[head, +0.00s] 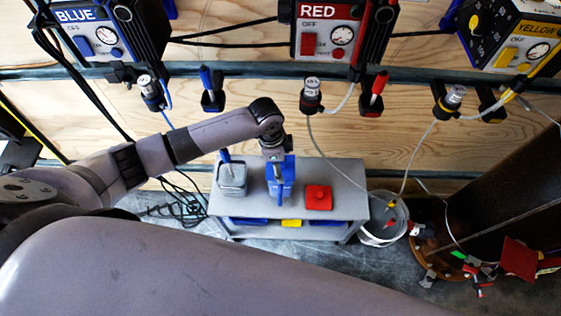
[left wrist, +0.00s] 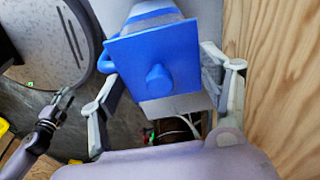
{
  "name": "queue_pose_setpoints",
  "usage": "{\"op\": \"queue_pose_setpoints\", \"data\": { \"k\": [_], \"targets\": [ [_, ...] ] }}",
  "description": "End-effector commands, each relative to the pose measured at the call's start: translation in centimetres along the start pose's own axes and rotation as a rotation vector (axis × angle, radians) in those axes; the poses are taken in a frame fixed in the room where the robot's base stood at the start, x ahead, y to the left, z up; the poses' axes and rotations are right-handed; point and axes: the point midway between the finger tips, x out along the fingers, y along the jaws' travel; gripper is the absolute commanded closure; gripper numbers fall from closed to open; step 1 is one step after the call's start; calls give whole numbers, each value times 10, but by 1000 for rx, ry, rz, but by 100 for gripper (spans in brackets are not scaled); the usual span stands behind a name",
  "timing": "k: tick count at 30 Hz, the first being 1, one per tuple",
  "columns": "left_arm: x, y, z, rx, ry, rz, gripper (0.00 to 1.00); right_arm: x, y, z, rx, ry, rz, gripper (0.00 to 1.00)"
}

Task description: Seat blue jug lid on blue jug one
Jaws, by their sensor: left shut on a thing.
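My left gripper (head: 279,165) reaches down over the grey bench, shut on the blue jug lid. The lid (left wrist: 155,55) is a square blue plate with a round knob, between the two fingers in the left wrist view. A rounded blue body with a side handle, likely the blue jug (left wrist: 106,63), shows behind the lid. In the head view the blue jug (head: 280,188) and lid merge under the gripper. I cannot tell whether the lid is fully seated. A dark gripper, likely my right (left wrist: 62,100), shows small in the left wrist view; its opening is unclear.
A red lidded jug (head: 318,196) stands right of the blue one on the bench (head: 345,180). A grey container (head: 231,180) with a blue-handled tool stands left. Blue and red control boxes (head: 325,30) hang on the wooden wall.

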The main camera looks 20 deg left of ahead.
Motion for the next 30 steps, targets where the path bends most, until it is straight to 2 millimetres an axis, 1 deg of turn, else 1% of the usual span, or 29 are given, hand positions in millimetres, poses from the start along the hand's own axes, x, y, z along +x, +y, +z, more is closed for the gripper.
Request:
{"op": "queue_pose_setpoints", "data": {
  "k": [11,30],
  "targets": [
    [0,0,0,0,0,0,51,0,0,0,0,0,0,61],
    [6,0,1,0,0,0,51,-4,0,0,0,0,-1,61]
  ]
}}
